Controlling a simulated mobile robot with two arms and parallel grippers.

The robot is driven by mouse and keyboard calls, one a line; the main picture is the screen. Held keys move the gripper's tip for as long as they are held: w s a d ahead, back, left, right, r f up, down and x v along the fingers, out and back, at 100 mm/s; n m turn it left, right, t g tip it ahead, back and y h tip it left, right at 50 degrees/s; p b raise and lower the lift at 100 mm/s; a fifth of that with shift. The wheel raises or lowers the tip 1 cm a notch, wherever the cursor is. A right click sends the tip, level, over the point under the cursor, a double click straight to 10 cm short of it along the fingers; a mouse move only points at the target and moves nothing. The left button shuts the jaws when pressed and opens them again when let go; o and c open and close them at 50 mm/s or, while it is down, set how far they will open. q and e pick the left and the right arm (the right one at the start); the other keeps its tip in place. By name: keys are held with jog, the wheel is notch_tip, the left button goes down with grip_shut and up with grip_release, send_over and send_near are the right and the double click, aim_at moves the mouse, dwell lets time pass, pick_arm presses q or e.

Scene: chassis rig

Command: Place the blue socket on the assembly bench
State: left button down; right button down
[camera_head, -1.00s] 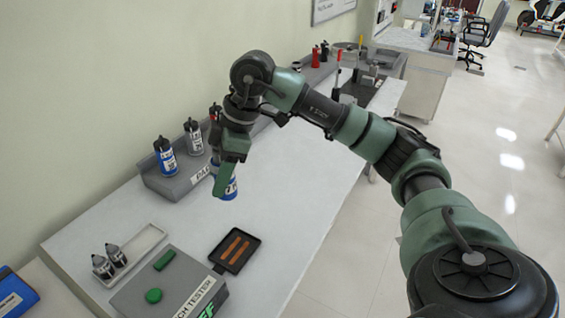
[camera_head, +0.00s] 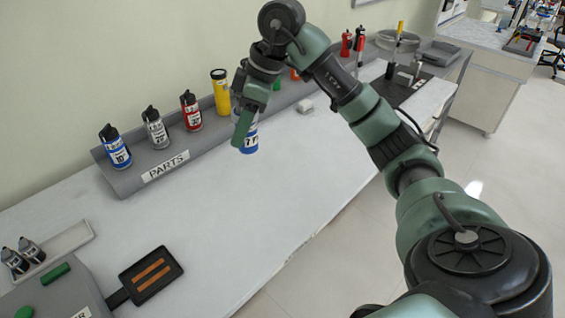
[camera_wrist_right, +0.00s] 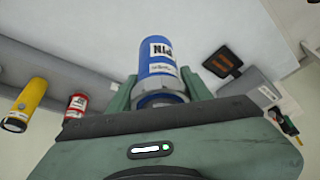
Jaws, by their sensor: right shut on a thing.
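My right gripper (camera_head: 245,138) is shut on a blue socket (camera_head: 250,144), a blue cylinder with a white label. It holds the socket over the white assembly bench (camera_head: 290,165); I cannot tell how high above the surface it is. In the right wrist view the blue socket (camera_wrist_right: 157,68) sits between the two green fingers. Another blue labelled piece (camera_head: 116,152) with a black top stands at the left end of the grey parts rack (camera_head: 160,172). My left gripper is not in view.
Grey (camera_head: 155,130), red (camera_head: 191,112) and yellow (camera_head: 220,92) pieces stand along the rack. A black tray with two orange strips (camera_head: 150,273) lies at the front left, next to a grey tester box (camera_head: 60,295). The bench middle is mostly clear, with a small white block (camera_head: 305,106) farther along.

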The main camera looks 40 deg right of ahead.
aim_at(242, 151)
jog(key=shift+f, duration=0.35)
jog(key=f, duration=0.5)
jog(key=shift+a+f, duration=0.25)
jog(key=shift+f, duration=0.15)
pick_arm(q)
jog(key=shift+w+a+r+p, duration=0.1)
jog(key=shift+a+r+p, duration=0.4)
jog(key=shift+p, duration=0.15)
pick_arm(e)
jog(key=shift+d+f, duration=0.15)
jog(key=shift+f, duration=6.5)
jog(key=shift+f, duration=0.1)
jog(key=c, duration=0.6)
grip_release()
jog(key=shift+f, duration=0.1)
jog(key=shift+c, duration=0.2)
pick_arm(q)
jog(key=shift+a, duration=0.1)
